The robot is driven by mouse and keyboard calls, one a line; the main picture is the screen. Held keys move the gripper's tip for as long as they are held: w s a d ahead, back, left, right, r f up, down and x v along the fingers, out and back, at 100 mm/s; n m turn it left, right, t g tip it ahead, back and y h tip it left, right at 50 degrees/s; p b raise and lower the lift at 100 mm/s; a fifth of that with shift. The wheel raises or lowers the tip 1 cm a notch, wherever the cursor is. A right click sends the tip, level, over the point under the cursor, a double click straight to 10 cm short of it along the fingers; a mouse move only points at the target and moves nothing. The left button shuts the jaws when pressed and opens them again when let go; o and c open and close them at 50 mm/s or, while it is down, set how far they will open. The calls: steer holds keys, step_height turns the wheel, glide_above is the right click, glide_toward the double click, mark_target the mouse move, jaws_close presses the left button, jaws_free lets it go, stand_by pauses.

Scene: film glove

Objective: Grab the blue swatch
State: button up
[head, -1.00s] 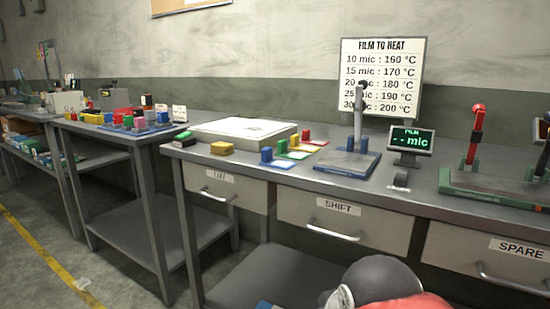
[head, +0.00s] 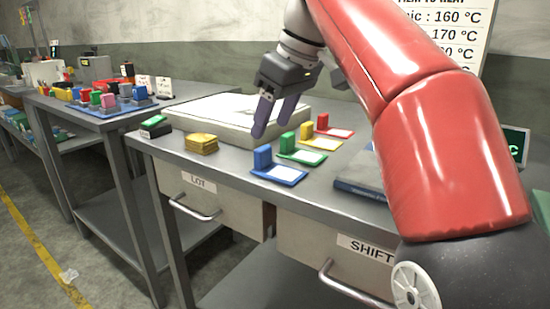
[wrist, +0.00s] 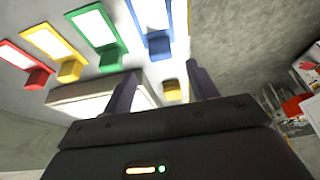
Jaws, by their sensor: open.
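The blue swatch (head: 281,175) lies on the bench near its front edge, a flat blue frame with a white panel and an upright blue block at its left end. In the wrist view the blue swatch (wrist: 158,42) is at the top, beyond the fingertips. The gap between fingers and swatch is hard to judge.
Green (head: 300,155), yellow (head: 316,141) and red (head: 335,131) swatches lie in a row behind the blue one. A white slab (head: 190,118) is at the back left. A yellow stack (head: 202,143) and a dark green block (head: 155,127) sit left. A grey-blue base (head: 362,176) stands right.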

mark_target(262, 148)
steer(key=b+x, duration=0.2)
steer(key=x, duration=0.5)
steer(key=shift+s+a, duration=0.1)
steer(key=c, duration=1.1)
